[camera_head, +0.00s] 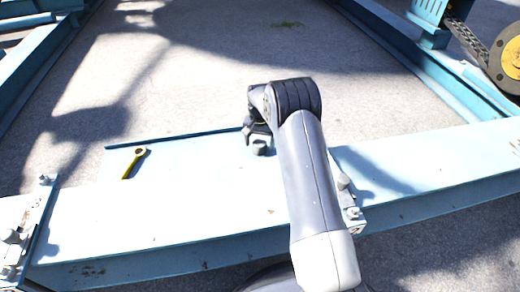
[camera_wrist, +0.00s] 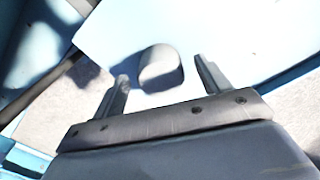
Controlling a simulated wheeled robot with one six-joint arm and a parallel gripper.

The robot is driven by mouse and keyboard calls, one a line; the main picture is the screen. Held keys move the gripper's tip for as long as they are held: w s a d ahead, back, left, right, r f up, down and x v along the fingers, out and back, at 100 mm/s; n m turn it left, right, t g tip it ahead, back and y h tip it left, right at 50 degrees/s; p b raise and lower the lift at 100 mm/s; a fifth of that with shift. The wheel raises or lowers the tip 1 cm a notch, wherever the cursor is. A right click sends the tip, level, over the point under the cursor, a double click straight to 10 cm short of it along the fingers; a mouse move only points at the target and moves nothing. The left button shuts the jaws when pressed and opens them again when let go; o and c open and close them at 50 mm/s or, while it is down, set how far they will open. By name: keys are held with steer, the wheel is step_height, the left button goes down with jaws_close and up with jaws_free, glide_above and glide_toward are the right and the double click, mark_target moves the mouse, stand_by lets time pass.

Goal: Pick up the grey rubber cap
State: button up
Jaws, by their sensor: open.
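The grey rubber cap (camera_wrist: 160,68) stands on the light blue steel beam (camera_wrist: 245,35) in the wrist view. It shows between and just beyond the two fingertips of my gripper (camera_wrist: 161,72), with gaps on both sides. My gripper is open and empty. In the head view, a small grey piece that looks like the cap (camera_head: 260,148) sits on the beam right by my gripper (camera_head: 252,133), which is partly hidden by my arm. I cannot tell how high the fingertips are above the beam.
A yellow wrench (camera_head: 134,162) lies on the beam (camera_head: 110,215) left of my gripper. Bolted brackets stand at the left (camera_head: 20,235) and just right of my arm (camera_head: 347,198). A chain and yellow wheel (camera_head: 511,58) are at far right. Open concrete (camera_head: 220,65) lies behind.

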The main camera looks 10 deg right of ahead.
steer(key=shift+f, duration=0.85)
steer(key=shift+r, duration=0.1)
steer(key=c, duration=1)
